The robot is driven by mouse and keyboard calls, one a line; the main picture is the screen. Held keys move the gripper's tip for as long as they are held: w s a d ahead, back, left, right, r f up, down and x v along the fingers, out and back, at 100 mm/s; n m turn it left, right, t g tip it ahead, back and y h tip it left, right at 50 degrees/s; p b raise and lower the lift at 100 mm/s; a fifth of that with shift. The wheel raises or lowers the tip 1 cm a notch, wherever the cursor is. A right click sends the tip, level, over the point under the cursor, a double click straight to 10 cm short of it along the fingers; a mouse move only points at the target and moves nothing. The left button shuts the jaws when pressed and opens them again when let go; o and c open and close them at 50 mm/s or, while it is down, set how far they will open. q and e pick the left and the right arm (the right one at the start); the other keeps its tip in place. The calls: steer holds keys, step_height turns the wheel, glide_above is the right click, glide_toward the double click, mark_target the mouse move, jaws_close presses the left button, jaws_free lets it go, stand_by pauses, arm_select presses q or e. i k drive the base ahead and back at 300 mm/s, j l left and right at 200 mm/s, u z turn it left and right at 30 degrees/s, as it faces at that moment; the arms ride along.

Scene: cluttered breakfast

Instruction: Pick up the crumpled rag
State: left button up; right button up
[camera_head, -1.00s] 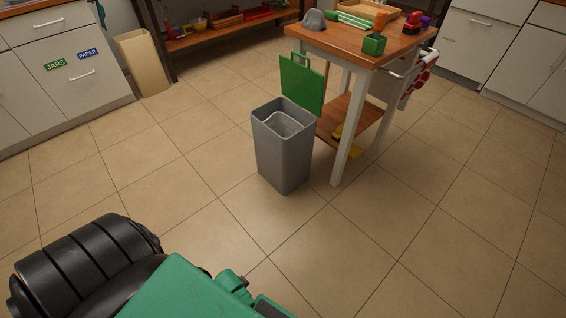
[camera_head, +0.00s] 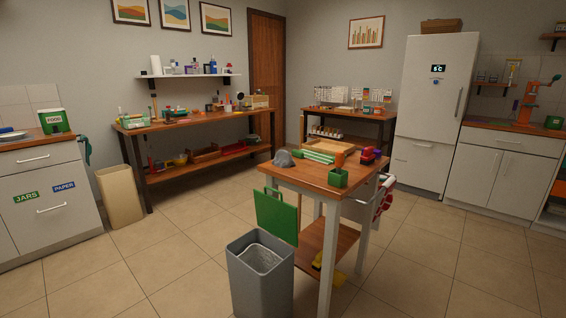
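A small grey lump (camera_head: 283,158), which looks like the crumpled rag, sits on the wooden top of the kitchen cart (camera_head: 298,174), near its left back corner. It is too small in view to make out its folds. Neither of my grippers is in the head view, so I cannot see where they are relative to it.
On the cart are a green-striped item (camera_head: 320,156), a wooden tray (camera_head: 328,147), a green cup (camera_head: 338,177) and red and purple items (camera_head: 370,155). Open floor lies left.

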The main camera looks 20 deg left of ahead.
mark_target(283, 158)
steer(key=i+j+u, duration=0.15)
steer(key=i+j, duration=0.15)
steer(key=j, duration=0.25)
steer(key=i+j+u, duration=0.15)
steer(key=i+j, duration=0.2)
steer(key=j, duration=0.15)
steer(key=i+j+u, duration=0.15)
steer(key=i+j, duration=0.2)
steer(key=j, duration=0.1)
